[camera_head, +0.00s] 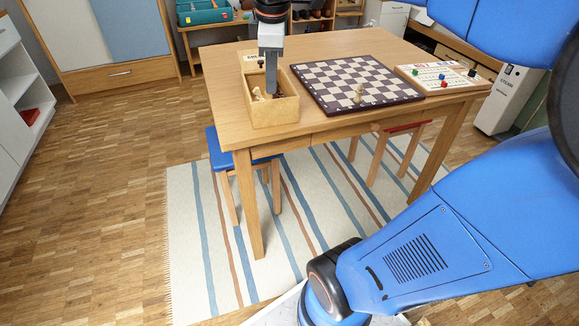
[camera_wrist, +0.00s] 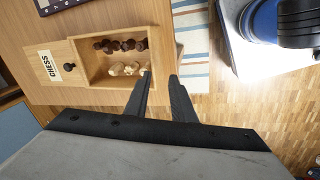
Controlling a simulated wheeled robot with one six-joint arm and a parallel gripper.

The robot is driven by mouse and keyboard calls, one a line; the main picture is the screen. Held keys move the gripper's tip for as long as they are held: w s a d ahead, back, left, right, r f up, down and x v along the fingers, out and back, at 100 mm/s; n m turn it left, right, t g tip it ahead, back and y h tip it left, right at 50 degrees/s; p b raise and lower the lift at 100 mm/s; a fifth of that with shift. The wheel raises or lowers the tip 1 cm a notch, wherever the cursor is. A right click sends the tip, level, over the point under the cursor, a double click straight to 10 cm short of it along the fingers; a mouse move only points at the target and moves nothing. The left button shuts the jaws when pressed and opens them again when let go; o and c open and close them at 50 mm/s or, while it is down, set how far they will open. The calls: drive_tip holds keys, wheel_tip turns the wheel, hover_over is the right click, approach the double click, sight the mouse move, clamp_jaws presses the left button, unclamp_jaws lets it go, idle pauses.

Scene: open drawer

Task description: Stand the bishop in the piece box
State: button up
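The open wooden piece box (camera_head: 274,112) stands at the table's near left. In the wrist view the box (camera_wrist: 97,80) holds a row of dark pieces (camera_wrist: 120,45) and a few pale pieces (camera_wrist: 125,69). A small pale piece (camera_head: 358,93) stands near the front of the chessboard (camera_head: 330,100); it may be the bishop, but it is too small to be sure. My gripper (camera_head: 272,92) points down over the box in the head view. In the wrist view my gripper (camera_wrist: 160,78) has its fingers apart, with nothing seen between them, near the box's end wall.
A lid marked CHESS (camera_wrist: 44,70) with a dark knob lies beside the box. A pale game board (camera_head: 442,77) with coloured cubes lies at the table's right. A blue stool (camera_head: 222,150) and a red stool (camera_head: 400,128) stand under the table.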

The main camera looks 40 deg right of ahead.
drive_tip(key=s+a+f+m+t, duration=0.1)
drive_tip(key=s+a+f+m, duration=0.2)
drive_tip(key=s+f+m, duration=0.2)
drive_tip(key=s+a+f+m+t, duration=0.1)
drive_tip(key=s+a+f+m, duration=0.1)
drive_tip(key=s+f+m, duration=0.4)
drive_tip(key=s+f, duration=0.3)
drive_tip(key=s, duration=0.1)
drive_tip(key=shift+s+a+f+y, duration=0.25)
drive_tip(key=shift+a+f+y, duration=0.05)
drive_tip(key=shift+a+y, duration=0.1)
